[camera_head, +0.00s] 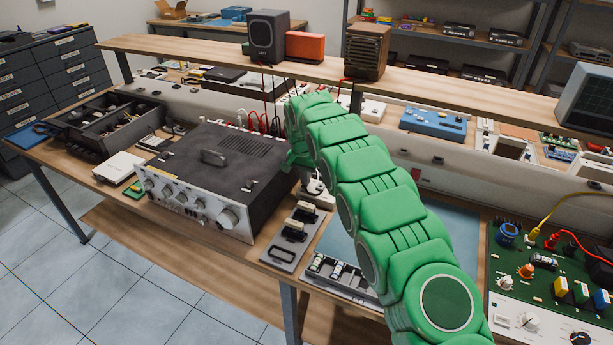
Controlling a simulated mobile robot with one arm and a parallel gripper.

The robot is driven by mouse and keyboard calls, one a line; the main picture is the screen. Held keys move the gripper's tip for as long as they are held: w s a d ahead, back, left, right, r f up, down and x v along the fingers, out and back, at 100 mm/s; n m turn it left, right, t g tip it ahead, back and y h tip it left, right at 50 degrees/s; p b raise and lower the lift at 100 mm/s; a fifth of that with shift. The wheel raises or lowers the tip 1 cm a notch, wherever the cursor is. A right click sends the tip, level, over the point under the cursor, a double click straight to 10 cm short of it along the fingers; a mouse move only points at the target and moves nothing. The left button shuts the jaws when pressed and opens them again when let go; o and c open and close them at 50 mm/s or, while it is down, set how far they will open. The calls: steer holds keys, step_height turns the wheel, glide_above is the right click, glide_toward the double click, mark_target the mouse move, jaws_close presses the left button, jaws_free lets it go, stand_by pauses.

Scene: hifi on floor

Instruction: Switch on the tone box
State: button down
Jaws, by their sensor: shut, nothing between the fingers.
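My green arm reaches from the lower right to the back of the bench. My gripper (299,160) is at its far end, partly hidden by the arm, shut and empty, just right of the silver-fronted amplifier (215,170). I cannot tell for sure which device is the tone box. One candidate is the green board with knobs and coloured switches (548,282) at the right, with yellow and red leads. Another is the blue box (433,123) behind the arm. My gripper is apart from both.
A raised shelf (200,50) runs above the bench, carrying a dark speaker (268,37), an orange box (305,46) and a wooden box (367,51). A white power strip (316,192) with plugs and a plate with two switches (292,236) are close to my arm.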

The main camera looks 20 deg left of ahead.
steer(key=shift+r, duration=0.15)
step_height(320, 180, up, 14)
steer(key=s, duration=0.1)
steer(key=shift+s, duration=0.3)
stand_by(0.6)
steer(key=shift+w, duration=0.8)
steer(key=f, duration=0.4)
steer(key=w+f, duration=0.1)
steer(key=f, duration=0.9)
steer(key=shift+w, duration=0.3)
